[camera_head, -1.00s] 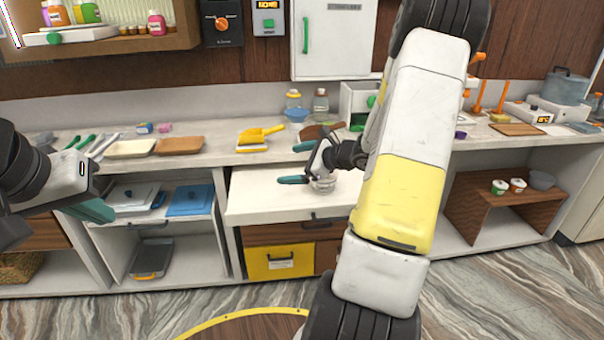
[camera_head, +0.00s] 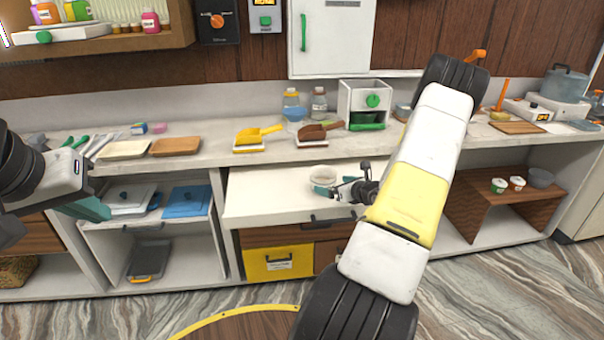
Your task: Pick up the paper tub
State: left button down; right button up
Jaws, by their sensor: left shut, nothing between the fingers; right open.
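A small round whitish tub (camera_head: 322,171), which looks like the paper tub, sits on the white pull-out board below the counter. My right gripper (camera_head: 327,186) is open, low over the board, with its teal fingers pointing left beside the near side of the tub. The fingers overlap the tub's lower part in the view, so I cannot tell whether they touch it or whether it is between them. My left gripper (camera_head: 92,208) is shut and empty at the far left, in front of the lower shelves and well away from the tub.
The pull-out board (camera_head: 262,192) has free room on its left. Small lidded tubs (camera_head: 498,186) stand on a brown shelf at right.

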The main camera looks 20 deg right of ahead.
jog(key=shift+w+d+f, duration=0.2)
jog(key=shift+w+f, duration=0.1)
jog(key=shift+w, duration=0.3)
jog(key=x, duration=0.7)
jog(key=shift+w+d+f, duration=0.1)
jog(key=shift+f, duration=0.15)
jog(key=c, duration=1.3)
